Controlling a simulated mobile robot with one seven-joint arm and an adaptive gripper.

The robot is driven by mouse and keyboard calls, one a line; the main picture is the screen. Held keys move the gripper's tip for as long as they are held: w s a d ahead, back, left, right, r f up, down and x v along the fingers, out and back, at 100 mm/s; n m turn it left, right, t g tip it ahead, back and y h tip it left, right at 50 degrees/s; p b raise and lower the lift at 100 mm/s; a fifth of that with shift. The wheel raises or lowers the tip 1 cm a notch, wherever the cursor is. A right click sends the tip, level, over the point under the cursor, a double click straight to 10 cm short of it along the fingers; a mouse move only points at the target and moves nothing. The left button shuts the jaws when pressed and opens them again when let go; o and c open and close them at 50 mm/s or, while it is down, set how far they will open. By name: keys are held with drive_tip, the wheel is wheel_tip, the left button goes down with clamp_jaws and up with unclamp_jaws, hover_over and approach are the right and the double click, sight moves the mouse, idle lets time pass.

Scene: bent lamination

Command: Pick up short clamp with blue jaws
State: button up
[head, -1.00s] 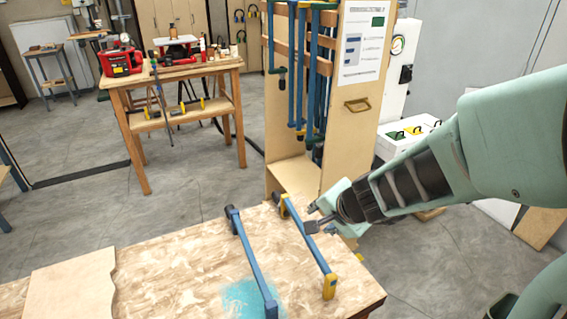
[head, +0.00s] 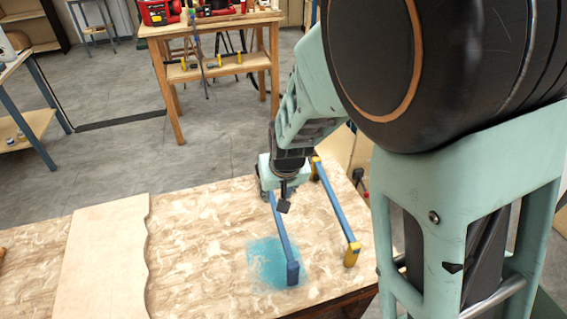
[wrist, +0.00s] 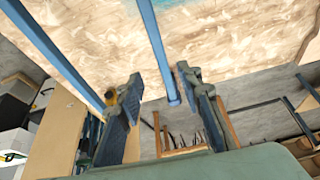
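The clamp with blue jaws (head: 283,235) lies on the table, its near jaw over a teal paint patch. Its far end is partly hidden by my gripper (head: 275,200) in the head view. My gripper points down over that far end. In the wrist view the two fingers of my gripper (wrist: 160,82) are spread apart. The blue clamp's bar (wrist: 154,45) and its end show in the gap between them, not visibly touched. I cannot tell the height left between fingers and clamp.
A clamp with yellow jaws (head: 334,208) lies just right, roughly parallel; it passes close to the left finger in the wrist view. A pale wooden board (head: 105,255) lies on the table (head: 200,225) at left. The tabletop between is clear. A workbench (head: 215,25) stands behind.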

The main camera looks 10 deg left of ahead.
sight(276, 217)
drive_tip(key=x, duration=0.5)
drive_tip(key=shift+b, duration=0.3)
drive_tip(key=x, duration=0.4)
drive_tip(key=shift+s+f, duration=0.15)
drive_tip(key=shift+s, duration=0.2)
drive_tip(key=shift+w+a+f, duration=0.1)
drive_tip(key=shift+w+f, duration=0.15)
drive_tip(key=shift+f, duration=0.3)
drive_tip(key=shift+r, duration=0.1)
clamp_jaws()
